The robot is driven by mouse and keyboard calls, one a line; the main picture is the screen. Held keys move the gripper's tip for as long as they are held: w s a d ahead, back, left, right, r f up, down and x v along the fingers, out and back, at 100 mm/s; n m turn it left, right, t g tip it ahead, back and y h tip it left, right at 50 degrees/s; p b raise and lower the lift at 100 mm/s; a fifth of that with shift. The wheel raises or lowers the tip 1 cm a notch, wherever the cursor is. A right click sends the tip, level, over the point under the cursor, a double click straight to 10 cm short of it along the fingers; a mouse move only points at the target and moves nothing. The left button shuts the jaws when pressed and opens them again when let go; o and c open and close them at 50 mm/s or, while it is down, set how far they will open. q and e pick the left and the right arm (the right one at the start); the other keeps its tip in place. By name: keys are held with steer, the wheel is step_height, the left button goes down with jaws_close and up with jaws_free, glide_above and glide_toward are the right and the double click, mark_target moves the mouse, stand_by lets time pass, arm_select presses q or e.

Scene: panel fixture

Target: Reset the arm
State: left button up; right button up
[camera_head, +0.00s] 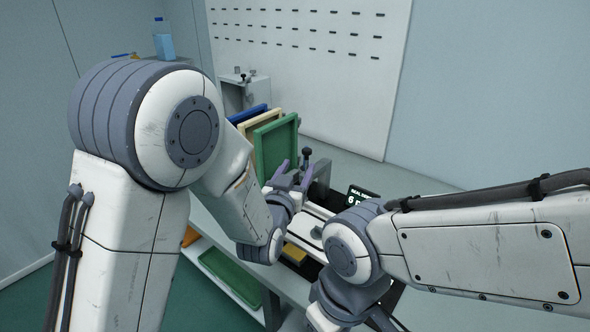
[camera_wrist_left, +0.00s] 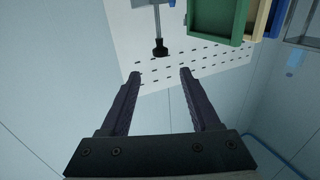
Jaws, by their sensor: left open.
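My left gripper (camera_head: 290,174) is in the middle of the head view, above the workbench and just in front of the green tray. In the left wrist view its two dark fingers (camera_wrist_left: 160,75) are spread apart with nothing between them. A black-tipped metal post (camera_wrist_left: 159,45) shows beyond the fingertips there; its black knob (camera_head: 307,153) also shows right of the gripper in the head view. My right arm comes in from the right of the head view, and its gripper is not visible.
Green (camera_head: 276,146), cream and blue trays stand upright on the bench. A white slotted panel (camera_head: 310,60) stands behind. A blue bottle (camera_head: 164,40) is at the back left. A black display (camera_head: 362,194) sits near my right arm. A green tray (camera_head: 232,276) lies on a lower shelf.

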arm_select(q)
steer(key=shift+s+a, duration=0.15)
steer(key=s+d+f+m+g+p, duration=0.1)
steer(key=s+g+p, duration=0.1)
steer(key=s+g, duration=0.45)
steer(key=s+d+f+m+g+p, duration=0.15)
steer(key=s+g, duration=0.25)
steer(key=s, duration=0.5)
steer(key=s+a+g+y+p, duration=0.1)
steer(key=s+a+g+y, duration=0.1)
steer(key=s, duration=0.7)
steer(key=s+a+m+g+y+p, duration=0.1)
steer(key=s+a+g, duration=0.3)
steer(key=s, duration=0.6)
steer(key=shift+s+a+r+g+y, duration=0.15)
steer(key=shift+a+r+g+y, duration=0.35)
steer(key=shift+a, duration=0.5)
steer(key=shift+f, duration=0.1)
